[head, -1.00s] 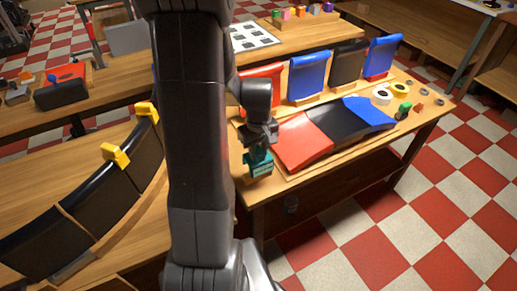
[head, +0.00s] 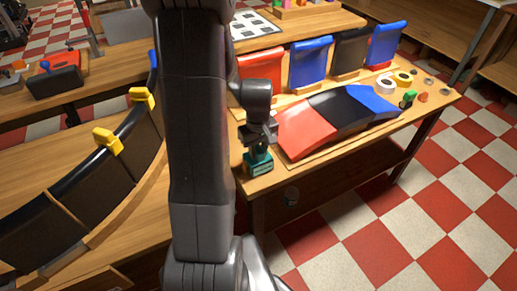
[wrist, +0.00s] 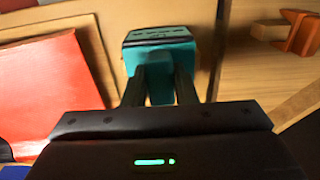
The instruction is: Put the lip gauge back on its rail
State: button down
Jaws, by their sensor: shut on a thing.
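My gripper (wrist: 160,75) is shut on a teal block, which I take to be the lip gauge (wrist: 158,40). The block has a pale top face with a row of small dark marks. In the head view the teal lip gauge (head: 258,163) hangs below my gripper (head: 258,145), at the near left corner of the right-hand table, left of the red panel. I cannot tell whether it touches the wood. I cannot tell for sure which part is its rail; my arm hides part of the scene.
A curved red, black and blue panel row (head: 335,117) lies on the right-hand table (head: 330,165). Upright panels (head: 308,64) stand behind it. Tape rolls (head: 386,85) sit at the right. Yellow clips (head: 108,141) sit on a curved black row at the left. An orange-brown bracket (wrist: 298,33) shows at right in the wrist view.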

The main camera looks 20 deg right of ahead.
jog(key=shift+f, duration=0.3)
dwell(0.5)
jog(key=c, duration=1.1)
grip_release()
notch_tip(320, 180, up, 14)
jog(key=shift+f, duration=0.1)
notch_tip(320, 180, down, 13)
jog(key=shift+f, duration=0.15)
jog(key=shift+f, duration=0.1)
